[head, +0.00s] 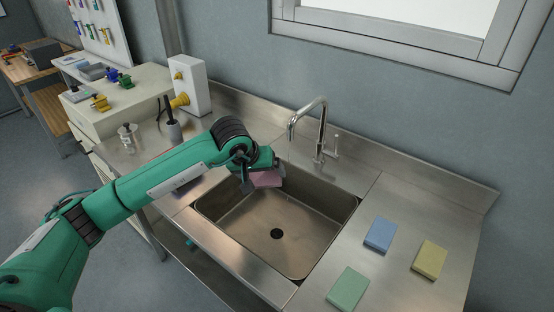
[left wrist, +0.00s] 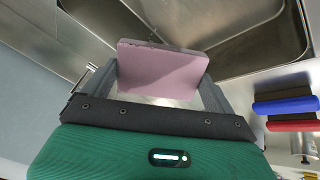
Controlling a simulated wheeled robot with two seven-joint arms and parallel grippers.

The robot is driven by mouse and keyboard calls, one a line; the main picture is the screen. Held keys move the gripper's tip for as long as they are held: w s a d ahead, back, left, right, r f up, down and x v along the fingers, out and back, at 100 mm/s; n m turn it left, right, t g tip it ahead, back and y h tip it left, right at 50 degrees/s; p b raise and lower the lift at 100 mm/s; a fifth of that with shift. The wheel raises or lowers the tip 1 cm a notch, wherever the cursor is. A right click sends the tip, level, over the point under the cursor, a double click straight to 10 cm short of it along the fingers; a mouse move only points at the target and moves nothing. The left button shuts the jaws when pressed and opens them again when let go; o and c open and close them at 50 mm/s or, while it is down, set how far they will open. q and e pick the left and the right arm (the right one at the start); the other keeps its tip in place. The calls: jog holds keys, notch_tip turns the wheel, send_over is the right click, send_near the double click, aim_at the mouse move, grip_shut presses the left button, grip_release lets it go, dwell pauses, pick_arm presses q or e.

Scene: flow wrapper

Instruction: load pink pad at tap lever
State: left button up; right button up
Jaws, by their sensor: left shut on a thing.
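My left gripper (head: 264,178) is shut on the pink pad (head: 267,180). It holds the pad above the back left part of the sink, left of the tap. In the left wrist view, the pink pad (left wrist: 160,70) sits between the two fingers, its broad face toward the camera. The tap (head: 321,125) is a tall curved metal spout behind the sink. Its lever (head: 335,146) is on the right side of the spout, apart from the pad. My right gripper is not in view.
The steel sink (head: 230,229) is empty, with a dark drain (head: 277,234). Blue (head: 380,234), yellow (head: 429,259) and green (head: 347,288) pads lie on the right counter.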

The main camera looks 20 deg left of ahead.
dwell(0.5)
pick_arm(q)
jog(key=s+r, duration=0.4)
jog(key=s, duration=0.1)
jog(key=shift+a, duration=0.35)
dwell(0.3)
